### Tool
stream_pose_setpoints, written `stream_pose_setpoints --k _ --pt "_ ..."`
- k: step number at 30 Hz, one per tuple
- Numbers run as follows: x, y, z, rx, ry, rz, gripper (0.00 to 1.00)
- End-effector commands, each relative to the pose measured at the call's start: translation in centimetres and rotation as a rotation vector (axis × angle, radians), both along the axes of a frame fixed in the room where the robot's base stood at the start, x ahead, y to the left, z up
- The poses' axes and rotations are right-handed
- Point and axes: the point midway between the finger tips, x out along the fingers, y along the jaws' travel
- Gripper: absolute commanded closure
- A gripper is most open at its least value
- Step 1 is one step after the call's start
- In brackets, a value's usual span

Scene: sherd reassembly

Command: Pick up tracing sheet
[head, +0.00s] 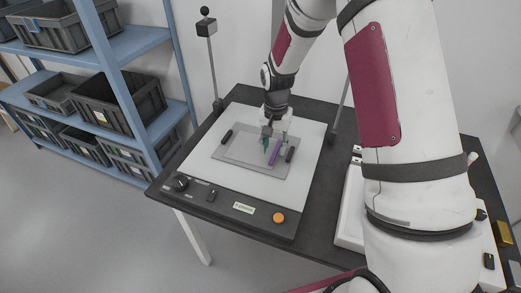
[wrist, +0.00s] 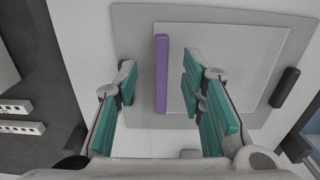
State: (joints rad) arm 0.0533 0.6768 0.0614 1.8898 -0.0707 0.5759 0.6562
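The tracing sheet (wrist: 235,65) appears to be the pale, flat sheet on a grey mat (wrist: 130,25), with a purple strip (wrist: 161,75) along one edge. In the head view the sheet (head: 243,148) lies on the mat on the light panel, and the purple strip (head: 275,154) stands out beside my fingers. My gripper (wrist: 158,88) is open, with teal pads on either side of the purple strip in the wrist view. Nothing is held between the pads. I cannot tell the exact height of the fingertips above the strip. My gripper (head: 270,140) hides part of the sheet in the head view.
Two black bars (head: 227,136) (head: 291,154) lie at the mat's sides. A blue shelf (head: 130,45) with grey bins stands left.

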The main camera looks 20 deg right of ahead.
Motion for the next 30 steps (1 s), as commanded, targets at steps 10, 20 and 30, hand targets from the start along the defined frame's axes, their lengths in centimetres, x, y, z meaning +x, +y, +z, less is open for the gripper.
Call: stream_pose_setpoints --k 10,20,30 --pt "-0.2 0.3 -4.3 0.0 0.002 -0.001 0.63" --pt "-0.2 0.3 -4.5 0.001 0.001 0.0 0.79" --pt "-0.2 0.3 -4.5 0.001 0.001 0.0 1.0"
